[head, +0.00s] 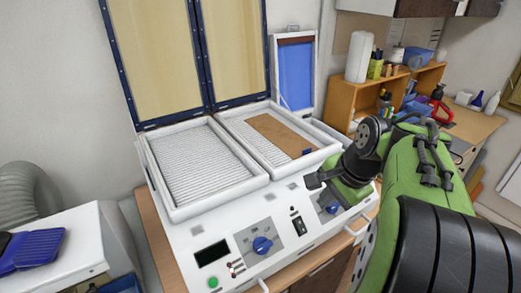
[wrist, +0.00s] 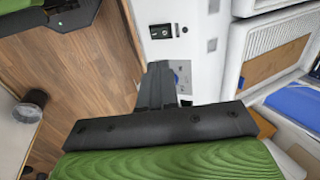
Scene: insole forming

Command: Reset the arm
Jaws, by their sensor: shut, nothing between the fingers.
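My green and black arm reaches in from the right in the head view. My gripper (head: 314,181) is shut and empty, above the front right part of the white forming machine (head: 184,236). In the wrist view the dark fingers of my gripper (wrist: 160,68) lie together over the machine's control panel (wrist: 160,12). Both machine lids (head: 157,57) stand open. A brown sheet with a small blue piece (head: 307,152) at its end lies in the right tray (head: 235,118). The left tray (head: 200,160) is empty.
A blue insole-like item (head: 30,250) lies on a white surface (head: 88,240) at the left. A wooden shelf (head: 345,98) with a paper roll (head: 359,58) and bottles stands behind my arm at the right. In the wrist view, bare wood floor (wrist: 80,85) shows left of the machine.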

